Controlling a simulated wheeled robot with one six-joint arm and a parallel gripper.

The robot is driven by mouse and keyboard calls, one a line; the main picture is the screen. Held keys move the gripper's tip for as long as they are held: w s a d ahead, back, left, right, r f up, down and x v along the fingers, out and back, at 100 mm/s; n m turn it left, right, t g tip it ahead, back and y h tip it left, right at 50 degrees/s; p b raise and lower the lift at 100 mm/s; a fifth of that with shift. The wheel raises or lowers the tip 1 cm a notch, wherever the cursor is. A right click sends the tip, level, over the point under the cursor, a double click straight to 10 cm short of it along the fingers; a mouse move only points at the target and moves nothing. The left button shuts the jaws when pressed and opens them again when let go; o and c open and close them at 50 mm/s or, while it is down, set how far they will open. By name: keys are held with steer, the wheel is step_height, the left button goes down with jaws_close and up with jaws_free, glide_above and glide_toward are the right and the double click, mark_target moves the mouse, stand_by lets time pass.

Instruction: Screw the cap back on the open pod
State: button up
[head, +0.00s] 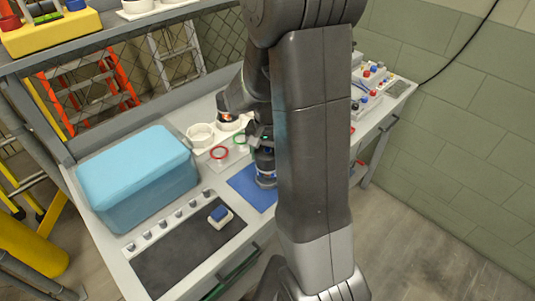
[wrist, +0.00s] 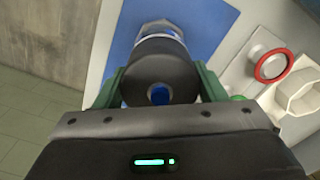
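The pod (wrist: 165,30) stands on a blue mat (head: 243,184) on the bench. In the wrist view its lower part shows a clear or silvery faceted end with a blue band. A dark round cap (wrist: 143,82) with a blue centre is at its top, in line with it. My gripper (wrist: 160,92) has its green fingers on both sides of the cap and appears shut on it. In the head view my gripper (head: 262,138) is directly above the pod (head: 265,168), partly hidden by my arm. I cannot tell whether the thread is engaged.
A red ring (head: 219,152) and a green ring (head: 240,138) lie on pale plates beside the mat, near white cups (head: 200,135). A light-blue box (head: 138,175) stands at left. A dark mat (head: 180,250) holds a small blue-and-white block (head: 220,215). Fittings crowd the far right.

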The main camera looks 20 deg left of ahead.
mark_target(268, 149)
steer(key=c, duration=0.4)
steer(key=shift+o, duration=0.2)
steer(key=m, duration=1.5)
steer(key=o, duration=1)
step_height(268, 149, up, 14)
steer(key=shift+f+b, duration=0.1)
steer(key=shift+b, duration=0.55)
